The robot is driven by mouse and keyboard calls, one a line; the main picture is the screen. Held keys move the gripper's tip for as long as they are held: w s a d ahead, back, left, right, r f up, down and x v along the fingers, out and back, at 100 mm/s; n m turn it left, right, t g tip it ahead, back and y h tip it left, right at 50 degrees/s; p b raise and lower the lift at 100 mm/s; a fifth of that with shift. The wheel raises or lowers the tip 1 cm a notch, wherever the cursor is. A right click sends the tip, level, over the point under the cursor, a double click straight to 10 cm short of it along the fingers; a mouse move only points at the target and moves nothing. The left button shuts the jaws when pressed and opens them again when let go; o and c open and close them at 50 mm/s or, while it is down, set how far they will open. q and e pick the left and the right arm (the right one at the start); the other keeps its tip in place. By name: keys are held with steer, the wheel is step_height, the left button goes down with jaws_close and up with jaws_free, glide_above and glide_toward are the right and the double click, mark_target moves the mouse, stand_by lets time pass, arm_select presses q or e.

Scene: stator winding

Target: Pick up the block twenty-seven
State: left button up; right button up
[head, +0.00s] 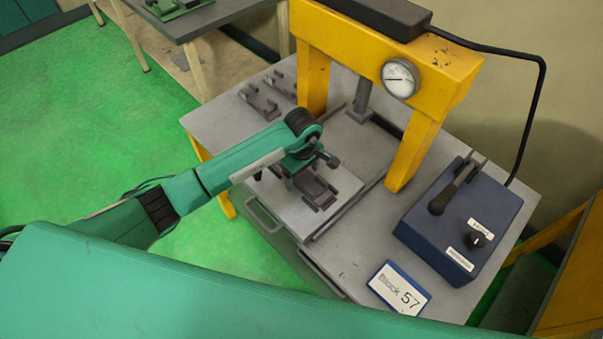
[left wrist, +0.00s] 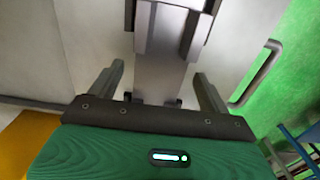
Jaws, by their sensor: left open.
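A dark grey metal block (head: 318,191) with raised edges lies on a light metal plate (head: 345,184) in front of the yellow press. My left gripper (head: 292,180) is just left of this block, partly hidden by its own wrist. In the left wrist view, the two fingers of my left gripper (left wrist: 159,76) stand apart. Grey metal parts (left wrist: 170,45) show ahead of and between them, with no visible grip. I cannot read a number on the block. My right gripper is not in view.
The yellow press (head: 430,75) with a gauge stands over the table. A blue control box (head: 460,220) with a lever is at right. A sign (head: 399,289) reads "Block 57". More grey parts (head: 258,104) lie at the back left. A handle (head: 265,216) sticks out in front.

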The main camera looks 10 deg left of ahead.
arm_select(q)
steer(key=shift+f, duration=0.15)
steer(key=c, duration=1.4)
steer(key=shift+w, duration=0.1)
steer(key=shift+c, duration=0.4)
